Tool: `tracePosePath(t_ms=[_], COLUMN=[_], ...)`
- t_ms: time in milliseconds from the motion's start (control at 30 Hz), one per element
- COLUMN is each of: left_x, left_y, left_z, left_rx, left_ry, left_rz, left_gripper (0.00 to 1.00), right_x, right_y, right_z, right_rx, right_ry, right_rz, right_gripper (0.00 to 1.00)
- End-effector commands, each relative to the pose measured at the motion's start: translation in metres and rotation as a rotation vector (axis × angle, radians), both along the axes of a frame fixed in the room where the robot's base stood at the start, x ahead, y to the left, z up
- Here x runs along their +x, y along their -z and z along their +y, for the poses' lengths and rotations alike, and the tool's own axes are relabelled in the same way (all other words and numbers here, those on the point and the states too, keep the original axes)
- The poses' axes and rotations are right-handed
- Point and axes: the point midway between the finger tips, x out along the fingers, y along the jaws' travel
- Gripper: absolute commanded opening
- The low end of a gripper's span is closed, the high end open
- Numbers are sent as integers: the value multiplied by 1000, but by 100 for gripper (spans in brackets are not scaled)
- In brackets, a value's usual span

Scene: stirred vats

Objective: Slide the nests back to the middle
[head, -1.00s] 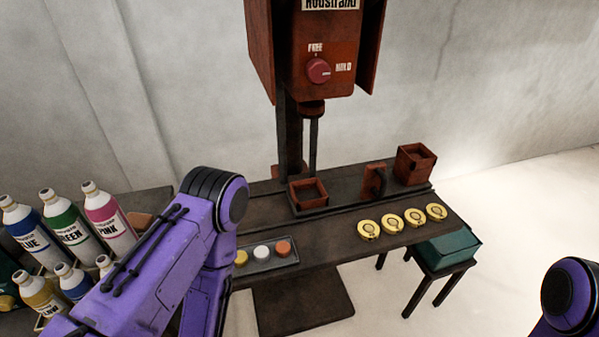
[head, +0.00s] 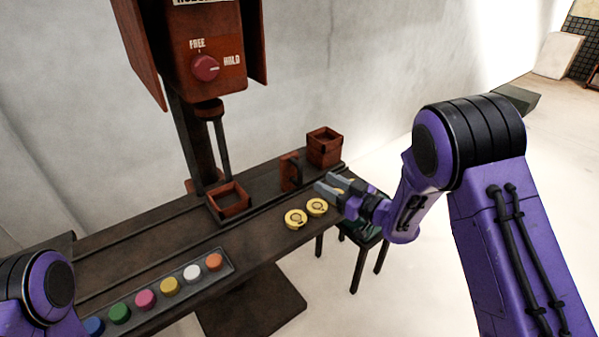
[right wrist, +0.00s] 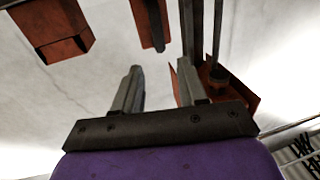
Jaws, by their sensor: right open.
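A red open square nest (head: 238,198) sits on the dark rail below the press column. A taller red box-like nest (head: 325,140) stands at the rail's right end, and it also appears in the right wrist view (right wrist: 55,35). Between them is an upright red piece (head: 290,172) with a dark handle, also in the right wrist view (right wrist: 147,18). My right gripper (head: 322,180) is open and empty, in front of the rail and right of the upright piece, above the yellow discs. In the right wrist view its fingers (right wrist: 160,80) are apart. My left gripper is out of view.
The press (head: 205,55) has a red knob between FREE and HOLD. A tray (head: 132,303) of several coloured caps lies on the bench front. Yellow discs (head: 296,219) lie near my right gripper, some hidden by it. White wall stands behind.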

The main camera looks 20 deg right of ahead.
Motion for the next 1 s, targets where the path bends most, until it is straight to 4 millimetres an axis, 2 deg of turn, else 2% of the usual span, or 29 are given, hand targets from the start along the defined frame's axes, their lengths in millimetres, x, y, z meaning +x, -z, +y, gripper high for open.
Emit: tracePosePath(t_ms=[400,567,800,833,933,967,1000], left_x=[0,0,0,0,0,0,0], left_y=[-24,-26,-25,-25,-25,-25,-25], left_z=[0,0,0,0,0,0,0], left_rx=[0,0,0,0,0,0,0], left_ry=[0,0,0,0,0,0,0], left_rz=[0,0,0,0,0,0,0], left_gripper=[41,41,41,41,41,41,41], right_x=[70,83,85,85,85,85,85], right_y=[-1,1,1,2,2,2,2], right_z=[44,52,53,53,53,53,53], right_rx=[0,0,1,1,1,1,0], right_ry=[-3,-1,0,0,-1,-1,-1], right_rz=[4,5,5,5,6,6,6], right_gripper=[41,41,41,38,6,0,0])
